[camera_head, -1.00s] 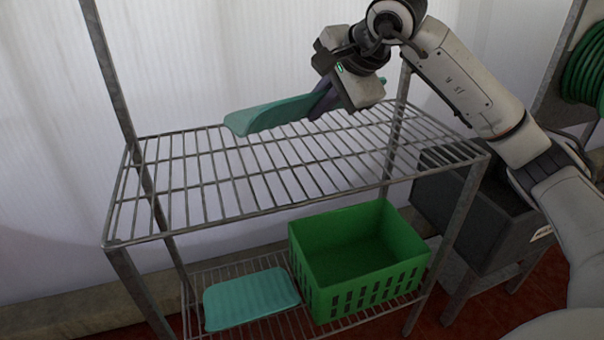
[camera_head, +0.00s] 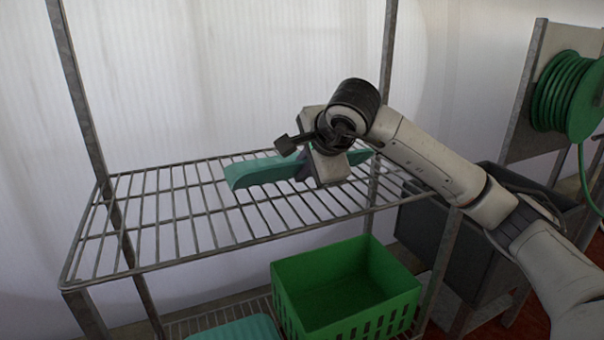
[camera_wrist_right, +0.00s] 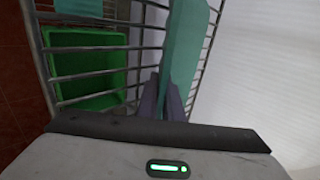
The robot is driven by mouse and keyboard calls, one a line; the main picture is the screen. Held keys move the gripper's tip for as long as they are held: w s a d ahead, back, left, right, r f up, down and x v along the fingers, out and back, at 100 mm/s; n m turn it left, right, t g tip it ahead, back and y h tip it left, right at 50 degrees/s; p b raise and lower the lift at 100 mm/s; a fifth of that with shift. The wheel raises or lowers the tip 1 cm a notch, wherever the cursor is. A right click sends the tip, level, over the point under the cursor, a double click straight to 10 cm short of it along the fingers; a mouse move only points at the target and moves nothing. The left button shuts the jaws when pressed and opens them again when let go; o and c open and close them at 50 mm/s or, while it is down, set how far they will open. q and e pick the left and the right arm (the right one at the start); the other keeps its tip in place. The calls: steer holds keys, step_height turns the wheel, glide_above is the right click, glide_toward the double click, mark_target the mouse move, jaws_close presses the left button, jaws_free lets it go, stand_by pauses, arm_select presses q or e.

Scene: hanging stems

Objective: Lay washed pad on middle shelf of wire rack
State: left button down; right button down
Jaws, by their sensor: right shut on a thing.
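My right gripper (camera_head: 308,170) is shut on a teal pad (camera_head: 260,171) over the middle shelf (camera_head: 150,262) of the wire rack. The pad sticks out left of the gripper, close above the wires, with a smaller part showing to the right. I cannot tell whether it touches the wires. In the right wrist view the pad (camera_wrist_right: 186,50) runs upward from the purple-grey fingers (camera_wrist_right: 163,98). The gripper body hides part of the pad in the head view. My left gripper is not in view.
A green crate (camera_head: 345,321) and another teal pad (camera_head: 236,330) sit on the lower shelf. Rack posts (camera_head: 75,95) rise at the corners. A dark bin (camera_head: 425,225) and a green hose reel (camera_head: 568,95) stand at right. The left of the middle shelf is bare.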

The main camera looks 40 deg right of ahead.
steer(key=shift+r, duration=0.1)
steer(key=c, duration=2.4)
jaws_free()
steer(key=shift+f, duration=0.2)
steer(key=shift+o, duration=1)
steer(key=shift+r, duration=0.1)
